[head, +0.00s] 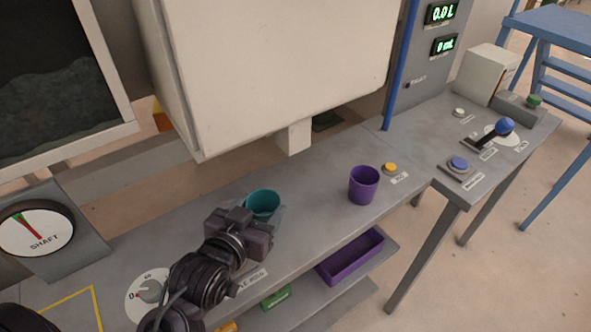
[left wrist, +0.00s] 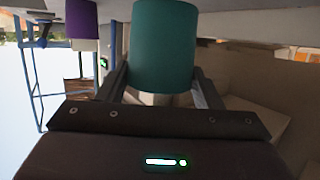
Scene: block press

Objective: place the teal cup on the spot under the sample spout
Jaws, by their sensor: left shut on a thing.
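The teal cup (head: 262,203) is upright at the middle of the grey bench, just beyond my left gripper (head: 250,217). In the left wrist view the teal cup (left wrist: 165,45) sits between the two fingers of my left gripper (left wrist: 163,82), which is shut on it. The sample spout (head: 294,138) is a pale block under the big white housing, behind and right of the cup in the head view. A light grey patch (head: 279,214) shows beside the cup, partly hidden by the gripper. Whether the cup touches the bench is hidden. My right gripper is not in view.
A purple cup (head: 363,185) stands to the right, near a yellow button (head: 390,168). The white housing (head: 265,70) overhangs the bench. A purple tray (head: 350,256) is on the lower shelf. A dial knob (head: 150,291) is at front left. Bench between the cups is clear.

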